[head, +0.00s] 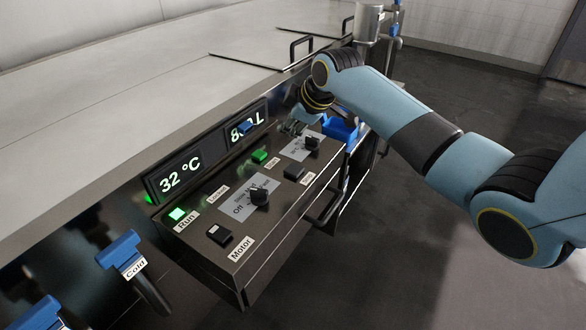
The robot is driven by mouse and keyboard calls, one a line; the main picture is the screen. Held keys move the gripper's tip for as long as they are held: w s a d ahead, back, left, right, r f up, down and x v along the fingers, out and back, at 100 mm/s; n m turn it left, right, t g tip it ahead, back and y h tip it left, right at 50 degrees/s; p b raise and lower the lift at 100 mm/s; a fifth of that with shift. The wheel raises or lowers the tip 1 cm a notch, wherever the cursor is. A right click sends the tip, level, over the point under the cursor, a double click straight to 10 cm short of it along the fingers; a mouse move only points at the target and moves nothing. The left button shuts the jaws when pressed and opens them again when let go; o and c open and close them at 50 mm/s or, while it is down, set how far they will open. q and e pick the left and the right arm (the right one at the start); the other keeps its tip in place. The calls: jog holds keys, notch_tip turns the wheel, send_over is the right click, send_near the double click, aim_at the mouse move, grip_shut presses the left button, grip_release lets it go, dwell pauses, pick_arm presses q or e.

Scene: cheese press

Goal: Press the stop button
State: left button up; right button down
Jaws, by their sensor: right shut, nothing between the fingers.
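My left gripper is not in view.
A display (180,176) reading 32 °C is behind the panel. A black knob (259,195) and the Motor switch (219,235) protrude. A blue part (340,129) is beside my right gripper. A blue Cold valve handle (118,249) is at lower left. The right floor is open.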

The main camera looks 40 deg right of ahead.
jog(key=b, duration=0.7)
send_over(291, 169)
notch_tip(291, 169, down, 7)
jog(key=shift+f, duration=0.1)
jog(key=shift+f+b, duration=0.5)
jog(key=shift+f, duration=0.65)
dwell(0.3)
jog(key=shift+f, duration=0.55)
dwell(0.6)
jog(key=shift+r, duration=0.1)
jog(key=shift+r+p, duration=0.85)
jog(key=shift+p, duration=0.05)
